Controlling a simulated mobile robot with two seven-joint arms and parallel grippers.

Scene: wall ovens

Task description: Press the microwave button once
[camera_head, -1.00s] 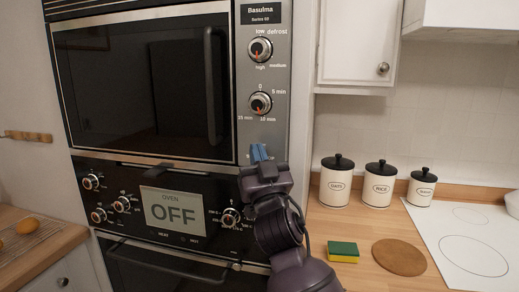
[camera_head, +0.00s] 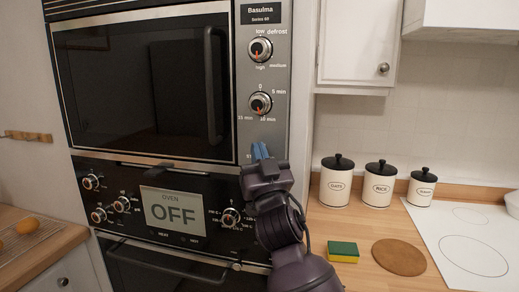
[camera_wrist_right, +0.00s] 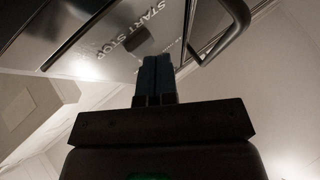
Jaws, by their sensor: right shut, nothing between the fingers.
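The microwave (camera_head: 140,85) is built into the wall above the oven, with its door shut. Its control panel (camera_head: 280,125) runs down the right side. In the right wrist view the "START STOP" label shows on the panel (camera_wrist_right: 165,18), with a small dark button (camera_wrist_right: 137,41) beside it. In the head view the button is hidden behind my right gripper (camera_head: 259,151). That gripper is shut and empty, its blue fingertips (camera_wrist_right: 155,60) pointing at the panel's lower part, close to the button. I cannot tell whether they touch it. My left gripper is not in view.
The microwave's vertical door handle (camera_head: 215,85) is left of the panel. Two knobs, the upper (camera_head: 260,50) and the lower (camera_head: 260,103), sit above my gripper. The oven panel (camera_head: 172,210) reads OFF below. Canisters (camera_head: 376,185) and a sponge (camera_head: 343,251) stand on the counter.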

